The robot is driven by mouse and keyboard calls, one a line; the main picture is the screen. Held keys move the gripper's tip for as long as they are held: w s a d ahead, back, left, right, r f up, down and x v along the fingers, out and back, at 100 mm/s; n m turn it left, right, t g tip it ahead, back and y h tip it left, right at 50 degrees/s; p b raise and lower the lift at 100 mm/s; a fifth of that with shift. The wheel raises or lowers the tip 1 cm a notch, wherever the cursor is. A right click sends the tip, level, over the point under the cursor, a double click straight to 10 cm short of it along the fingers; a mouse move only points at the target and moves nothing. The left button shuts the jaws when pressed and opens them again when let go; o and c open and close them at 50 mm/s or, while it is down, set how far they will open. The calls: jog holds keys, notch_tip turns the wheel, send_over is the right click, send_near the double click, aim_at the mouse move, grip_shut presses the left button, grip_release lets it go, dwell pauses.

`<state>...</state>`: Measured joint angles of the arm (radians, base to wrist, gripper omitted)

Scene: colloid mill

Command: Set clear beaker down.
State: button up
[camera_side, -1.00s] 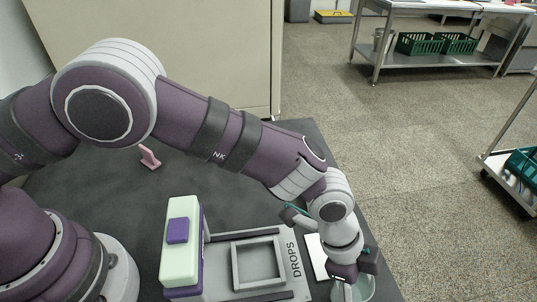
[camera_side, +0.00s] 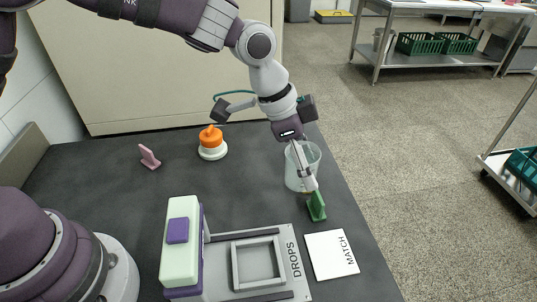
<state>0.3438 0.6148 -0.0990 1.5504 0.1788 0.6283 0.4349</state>
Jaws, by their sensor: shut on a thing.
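The clear beaker (camera_side: 293,176) is upright near the right edge of the dark table, just behind a small green stand (camera_side: 316,206). My gripper (camera_side: 306,180) reaches down over it and is shut on it; a pale finger lies along the beaker and the other finger is hard to make out. I cannot tell whether the beaker's base touches the table or is slightly above it.
An orange-topped item (camera_side: 211,140) and a pink stand (camera_side: 149,157) are farther back. The middle of the table is clear.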

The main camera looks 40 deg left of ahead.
aim_at(255, 184)
jog(key=a+n+t+y, duration=0.1)
jog(key=a+n, duration=0.4)
jog(key=a, duration=0.7)
jog(key=f, duration=1)
jog(key=shift+w+a, duration=0.2)
jog(key=shift+w, duration=0.2)
jog(key=shift+f, duration=0.15)
jog(key=o, duration=1.2)
jog(key=shift+c, duration=0.2)
jog(key=s+a+r+n+t+y, duration=0.1)
jog(key=s+a+r+n, duration=0.2)
jog(key=s+r, duration=0.4)
jog(key=s+a+r+n+t+y, duration=0.1)
jog(key=s+a+r+n, duration=0.2)
jog(key=s+r, duration=0.5)
notch_tip(255, 184, up, 5)
jog(key=shift+s+f+y, duration=0.15)
jog(key=shift+s+y, duration=0.05)
jog(key=shift+y, duration=0.2)
